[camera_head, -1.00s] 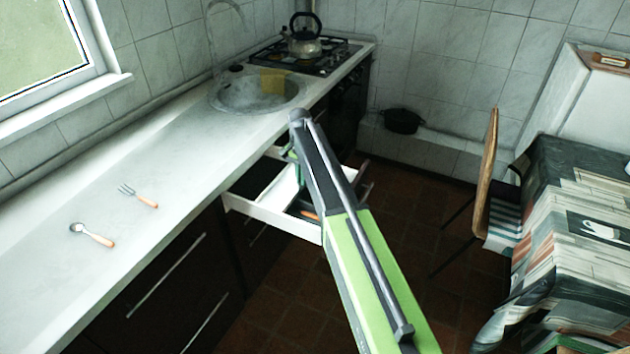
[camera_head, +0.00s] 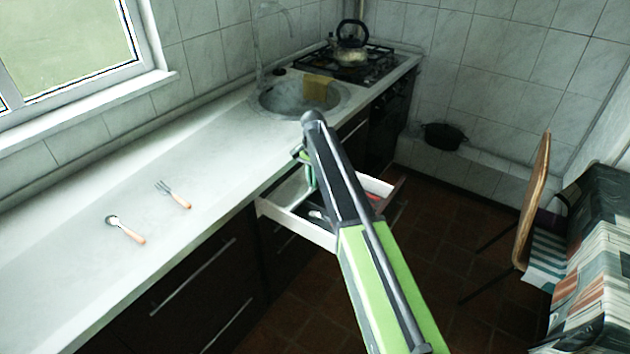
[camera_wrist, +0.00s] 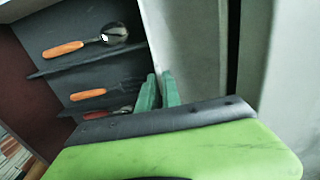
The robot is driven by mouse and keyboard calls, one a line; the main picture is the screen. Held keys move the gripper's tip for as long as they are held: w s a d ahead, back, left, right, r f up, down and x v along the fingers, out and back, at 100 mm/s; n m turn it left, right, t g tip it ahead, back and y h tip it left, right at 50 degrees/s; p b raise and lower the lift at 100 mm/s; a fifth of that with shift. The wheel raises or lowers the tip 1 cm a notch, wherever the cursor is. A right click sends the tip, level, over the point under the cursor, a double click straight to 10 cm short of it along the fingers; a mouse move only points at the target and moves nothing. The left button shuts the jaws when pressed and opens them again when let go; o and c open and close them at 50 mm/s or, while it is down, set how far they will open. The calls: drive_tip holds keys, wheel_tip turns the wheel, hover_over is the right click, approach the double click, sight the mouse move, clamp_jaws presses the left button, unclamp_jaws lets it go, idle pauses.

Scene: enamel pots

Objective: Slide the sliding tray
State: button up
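An open white drawer (camera_head: 296,226) sticks out from under the counter. Inside it, the wrist view shows a dark grey cutlery tray (camera_wrist: 88,62) with dividers. It holds a spoon with an orange handle (camera_wrist: 85,43), a fork with an orange handle (camera_wrist: 95,92) and a red-handled piece (camera_wrist: 108,113). My gripper (camera_wrist: 159,88) points down into the drawer at the tray's light-coloured side. Its green fingertips are close together where that side's edge runs. I cannot tell whether they pinch it. In the head view my arm hides much of the drawer.
A spoon (camera_head: 126,230) and a fork (camera_head: 173,194) lie on the white counter (camera_head: 60,262). Behind are the sink (camera_head: 285,98), a cloth (camera_head: 318,88) and a kettle (camera_head: 352,48) on the stove. A black pot (camera_head: 443,136) stands on a ledge; a chair (camera_head: 538,205) and table are right.

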drive_tip(key=shift+o, duration=0.5)
wheel_tip(320, 180, up, 18)
drive_tip(key=p, duration=1.7)
drive_tip(key=shift+f, duration=0.25)
drive_tip(key=shift+o, duration=0.2)
drive_tip(key=shift+o, duration=1.2)
drive_tip(key=shift+s+d+f, duration=0.1)
drive_tip(key=shift+s+d, duration=0.15)
drive_tip(key=s+d+n, duration=0.2)
drive_tip(key=s+d, duration=0.3)
drive_tip(key=s, duration=0.5)
drive_tip(key=s+d+n, duration=0.2)
drive_tip(key=s+d, duration=0.4)
drive_tip(key=s, duration=0.4)
drive_tip(key=s+d+n, duration=0.2)
drive_tip(key=s+d, duration=0.3)
drive_tip(key=s, duration=0.6)
drive_tip(key=shift+d+n, duration=0.4)
